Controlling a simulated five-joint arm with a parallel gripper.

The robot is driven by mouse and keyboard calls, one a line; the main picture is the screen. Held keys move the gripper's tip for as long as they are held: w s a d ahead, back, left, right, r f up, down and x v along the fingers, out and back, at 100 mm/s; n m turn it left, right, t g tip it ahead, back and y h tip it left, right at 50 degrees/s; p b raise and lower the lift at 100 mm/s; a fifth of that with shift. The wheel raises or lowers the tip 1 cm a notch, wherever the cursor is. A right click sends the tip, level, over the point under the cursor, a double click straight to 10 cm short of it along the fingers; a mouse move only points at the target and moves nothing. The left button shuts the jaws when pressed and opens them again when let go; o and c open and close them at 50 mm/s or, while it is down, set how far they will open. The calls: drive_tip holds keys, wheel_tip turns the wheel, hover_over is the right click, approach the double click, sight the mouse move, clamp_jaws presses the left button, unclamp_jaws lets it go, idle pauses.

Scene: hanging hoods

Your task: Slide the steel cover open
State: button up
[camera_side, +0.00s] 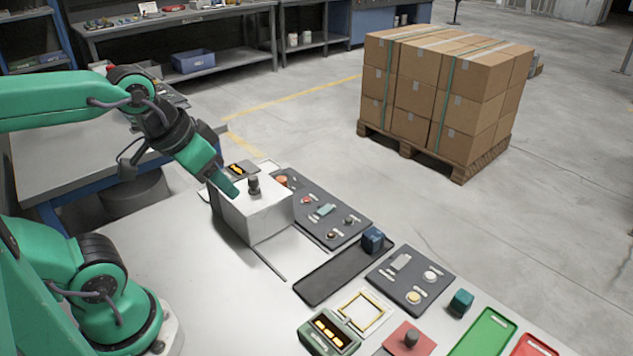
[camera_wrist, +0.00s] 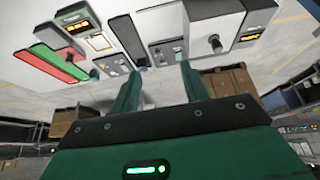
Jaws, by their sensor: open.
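The steel cover (camera_side: 258,212) is a pale grey box with a black knob (camera_side: 254,186) on top, standing on the table at the left end of a dark control panel (camera_side: 343,226). The cover also shows in the wrist view (camera_wrist: 240,22), at the upper right, with its knob (camera_wrist: 215,43). What lies under the cover is hidden. My gripper (camera_side: 232,188) is just left of the knob in the side view, at about the cover's top; whether it touches the cover I cannot tell. In the wrist view its fingers (camera_wrist: 159,72) are apart with nothing between them.
A thin dark rail (camera_side: 270,263) runs from the cover's front. To the right lie a black tray (camera_side: 325,276) with a blue block (camera_side: 373,240), a smaller panel (camera_side: 411,280), a teal block (camera_side: 461,302), a green tray (camera_side: 484,336) and a display box (camera_side: 329,332).

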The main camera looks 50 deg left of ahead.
drive_tip(key=w, duration=0.1)
drive_tip(key=n+g, duration=0.5)
drive_tip(key=g, duration=0.1)
hover_over(253, 177)
wheel_tip(253, 177, down, 5)
drive_tip(key=shift+r, duration=0.1)
drive_tip(key=shift+f, duration=3.95)
drive_tip(key=shift+c, duration=0.5)
clamp_jaws()
